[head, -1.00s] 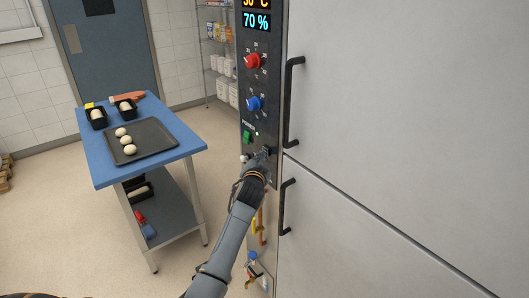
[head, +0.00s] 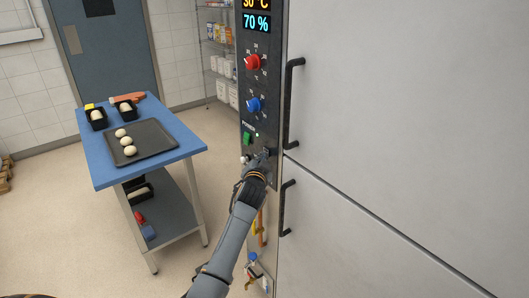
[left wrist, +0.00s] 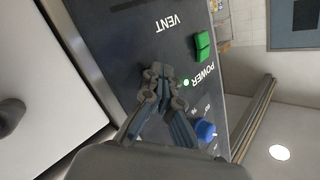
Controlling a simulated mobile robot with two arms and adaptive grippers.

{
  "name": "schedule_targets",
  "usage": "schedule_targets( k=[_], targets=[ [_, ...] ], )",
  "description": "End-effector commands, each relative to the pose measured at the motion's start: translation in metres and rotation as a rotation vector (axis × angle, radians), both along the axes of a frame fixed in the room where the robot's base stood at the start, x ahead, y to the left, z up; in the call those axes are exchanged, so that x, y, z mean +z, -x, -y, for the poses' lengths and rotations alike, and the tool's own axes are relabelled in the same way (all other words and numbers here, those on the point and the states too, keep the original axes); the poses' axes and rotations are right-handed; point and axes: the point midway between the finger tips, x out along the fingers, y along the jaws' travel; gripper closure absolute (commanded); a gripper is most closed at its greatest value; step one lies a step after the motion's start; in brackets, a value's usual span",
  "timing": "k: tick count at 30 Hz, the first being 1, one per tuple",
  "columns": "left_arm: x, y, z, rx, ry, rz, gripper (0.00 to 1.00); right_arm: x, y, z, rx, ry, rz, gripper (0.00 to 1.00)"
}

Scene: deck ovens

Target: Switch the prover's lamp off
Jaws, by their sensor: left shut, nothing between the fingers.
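The prover's dark control panel (head: 273,95) is the narrow strip left of the white doors. Its green POWER switch (head: 247,138) has a small lit green light (head: 257,134) beside it. In the left wrist view the green switch (left wrist: 202,46) and lit light (left wrist: 186,83) are clear, with a VENT label near them. My left gripper (head: 264,156) is shut and empty at the panel, below and right of the POWER switch. In the left wrist view its fingertips (left wrist: 158,72) are in front of the panel; contact is unclear. I cannot make out a lamp switch; the fingers may cover it.
A red knob (head: 253,62) and a blue knob (head: 254,104) stick out above the switch. Black door handles (head: 291,105) stand right of the panel. A blue-topped table (head: 181,149) with a dough tray (head: 160,137) is at left. Floor shows between.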

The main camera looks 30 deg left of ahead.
Motion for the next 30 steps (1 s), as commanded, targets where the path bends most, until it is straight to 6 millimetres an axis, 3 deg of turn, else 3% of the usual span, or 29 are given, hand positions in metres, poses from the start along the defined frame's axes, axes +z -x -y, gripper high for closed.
schedule_targets(
  k=[10,24,30],
  targets=[
    [0.001,0.005,-0.002,0.0,0.001,-0.002,1.0,0.005,0.0,0.0,0.0,0.0,0.0,0.67],
    [0.001,0.048,-0.02,0.001,-0.001,-0.003,1.0,0.038,0.0,0.0,0.0,0.0,0.0,0.67],
    [0.0,0.057,-0.023,0.001,0.0,-0.002,1.0,0.042,0.0,0.0,0.0,0.0,0.0,0.67]
  ],
)
